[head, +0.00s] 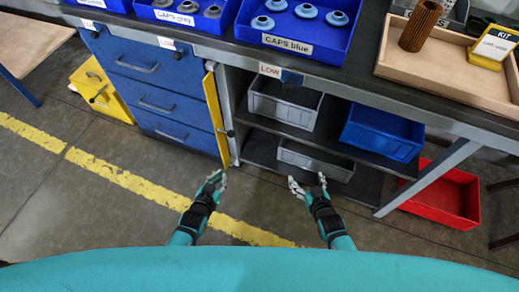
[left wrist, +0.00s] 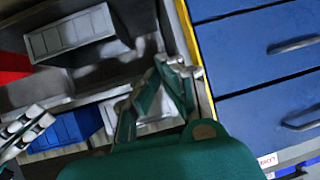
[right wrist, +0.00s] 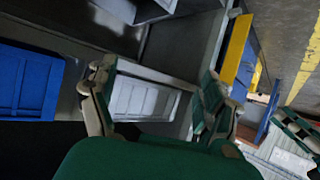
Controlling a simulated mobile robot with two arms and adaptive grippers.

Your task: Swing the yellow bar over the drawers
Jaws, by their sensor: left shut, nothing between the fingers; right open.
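The yellow bar (head: 214,108) stands upright at the right edge of the blue drawers (head: 150,95), leaving the drawer fronts uncovered. In the left wrist view the bar (left wrist: 199,75) shows as a thin strip beside the drawers. It also shows in the right wrist view (right wrist: 237,50). My left gripper (head: 216,180) is shut and empty, close to the bar's lower end. In its wrist view the fingertips (left wrist: 180,72) lie just left of the strip; contact cannot be told. My right gripper (head: 307,184) is open and empty, in front of the shelves right of the bar.
Grey bins (head: 284,104) and a blue bin (head: 383,132) sit on the open shelves. A red bin (head: 446,193) is on the floor at right. A yellow box (head: 100,92) stands left of the drawers. Cap trays line the worktop (head: 350,75). The floor before the drawers is clear.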

